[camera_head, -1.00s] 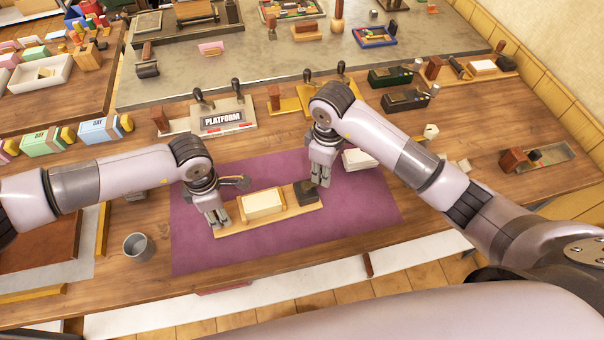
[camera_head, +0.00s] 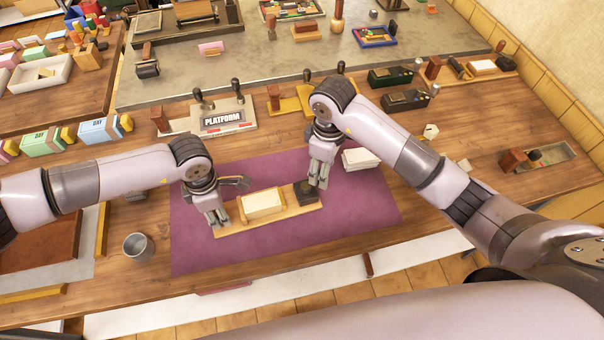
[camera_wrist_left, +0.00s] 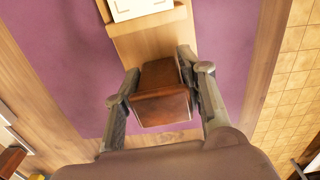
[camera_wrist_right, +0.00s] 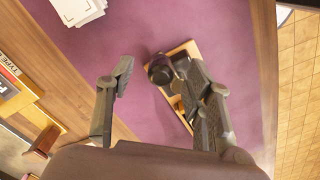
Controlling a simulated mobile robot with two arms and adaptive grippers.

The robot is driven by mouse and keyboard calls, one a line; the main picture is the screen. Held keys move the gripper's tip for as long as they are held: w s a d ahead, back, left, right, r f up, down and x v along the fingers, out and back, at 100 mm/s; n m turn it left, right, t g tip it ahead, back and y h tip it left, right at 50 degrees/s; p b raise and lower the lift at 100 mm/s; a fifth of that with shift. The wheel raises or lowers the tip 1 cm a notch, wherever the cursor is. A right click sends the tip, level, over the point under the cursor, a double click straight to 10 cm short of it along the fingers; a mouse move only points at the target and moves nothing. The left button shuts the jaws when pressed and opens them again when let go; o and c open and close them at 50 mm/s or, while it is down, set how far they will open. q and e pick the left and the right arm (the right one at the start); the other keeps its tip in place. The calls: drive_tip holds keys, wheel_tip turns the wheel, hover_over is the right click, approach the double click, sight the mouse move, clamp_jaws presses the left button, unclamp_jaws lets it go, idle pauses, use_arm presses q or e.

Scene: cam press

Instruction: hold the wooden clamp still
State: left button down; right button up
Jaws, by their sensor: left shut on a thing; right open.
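The wooden clamp (camera_wrist_left: 160,95) is a brown block at the left end of a light wooden board (camera_head: 282,222) on the purple mat (camera_head: 210,258). My left gripper (camera_head: 218,219) is shut on this block, with one finger on each side in the left wrist view. A pale card or pad (camera_head: 263,204) lies in the middle of the board. A dark block with a round knob (camera_head: 305,191) sits at the board's right end. My right gripper (camera_head: 318,182) is open close beside it. In the right wrist view the dark knob (camera_wrist_right: 158,68) shows near one finger, which partly hides the board.
A stack of white cards (camera_head: 360,159) lies behind my right gripper. A grey metal cup (camera_head: 138,247) stands left of the mat. A platform with a "PLATFORM" label (camera_head: 222,120) stands behind the mat. The front of the mat is clear.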

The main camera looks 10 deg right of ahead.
drive_tip(key=shift+r, duration=1.9)
